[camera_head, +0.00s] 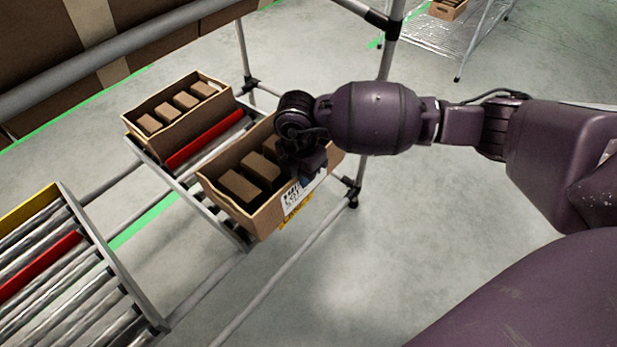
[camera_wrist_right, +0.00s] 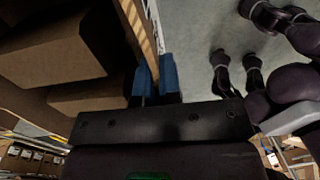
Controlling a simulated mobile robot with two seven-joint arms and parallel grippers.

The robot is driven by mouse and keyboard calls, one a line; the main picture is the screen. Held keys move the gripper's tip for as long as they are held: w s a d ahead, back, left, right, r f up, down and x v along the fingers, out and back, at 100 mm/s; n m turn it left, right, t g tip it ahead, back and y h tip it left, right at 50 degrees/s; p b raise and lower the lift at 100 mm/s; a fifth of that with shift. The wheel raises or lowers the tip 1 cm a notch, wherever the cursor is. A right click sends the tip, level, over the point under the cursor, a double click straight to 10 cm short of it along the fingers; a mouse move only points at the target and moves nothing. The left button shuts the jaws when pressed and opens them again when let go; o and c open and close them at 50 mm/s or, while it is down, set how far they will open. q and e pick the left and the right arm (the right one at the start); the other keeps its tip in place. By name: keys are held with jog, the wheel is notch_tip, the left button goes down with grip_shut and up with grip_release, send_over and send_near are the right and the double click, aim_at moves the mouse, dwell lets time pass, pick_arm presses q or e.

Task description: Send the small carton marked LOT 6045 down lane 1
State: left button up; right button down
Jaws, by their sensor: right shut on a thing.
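An open brown carton (camera_head: 264,220) with several small brown boxes inside sits tilted at the near right end of a roller rack. It bears a white printed label (camera_head: 292,197) whose lot number I cannot read. My right gripper (camera_head: 308,174) reaches over this carton's right side and covers part of it. In the right wrist view, its blue fingertips (camera_wrist_right: 156,79) are shut on the carton's wall (camera_wrist_right: 139,27), with the inner boxes to the left. A second open carton (camera_head: 160,136), also holding several boxes, stands farther back left. No lane number is readable. My left gripper is out of view.
A red strip (camera_head: 205,139) crosses the rollers between the two cartons. Another roller section (camera_head: 62,300) with a red strip (camera_head: 35,272) lies at lower left. A metal upright (camera_head: 387,50) stands behind my right arm. The floor at lower middle is clear.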

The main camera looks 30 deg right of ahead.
jog(key=shift+w+a+f+b, duration=0.25)
jog(key=shift+w+f+b, duration=0.2)
jog(key=shift+w, duration=0.25)
jog(key=shift+f, duration=1.25)
jog(key=shift+f, duration=0.2)
